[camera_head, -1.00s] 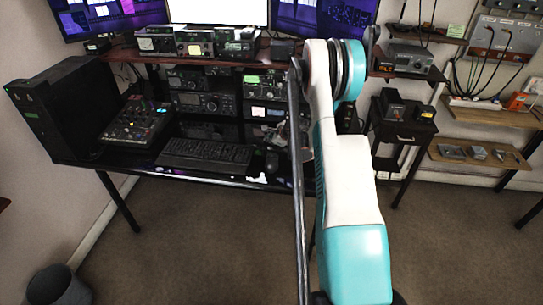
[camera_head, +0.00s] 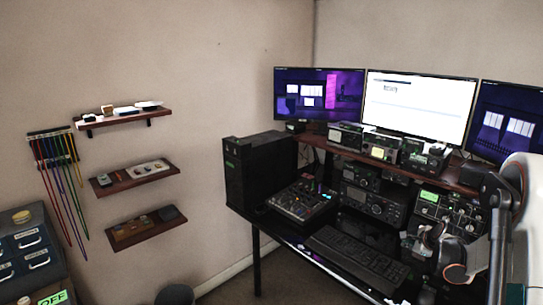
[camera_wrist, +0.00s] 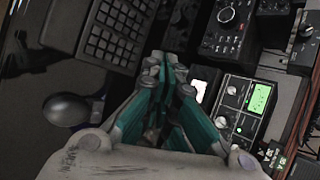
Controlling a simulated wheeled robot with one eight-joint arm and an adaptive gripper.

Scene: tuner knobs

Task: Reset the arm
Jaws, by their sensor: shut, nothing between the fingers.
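My gripper (camera_wrist: 165,68) shows in the wrist view with its teal and grey fingers shut together and nothing between them. It hangs over the desk, between the keyboard (camera_wrist: 112,28) and a radio with a lit green display (camera_wrist: 246,101). I cannot tell its height above the desk. In the head view, my white arm fills the right edge and covers part of the desk there.
Radios (camera_head: 375,203), a mixer (camera_head: 300,200) and a black computer tower (camera_head: 262,172) crowd the desk below several monitors. A mouse (camera_wrist: 68,108) lies below the keyboard in the wrist view. Wall shelves (camera_head: 135,176) stand left, with bare wall between.

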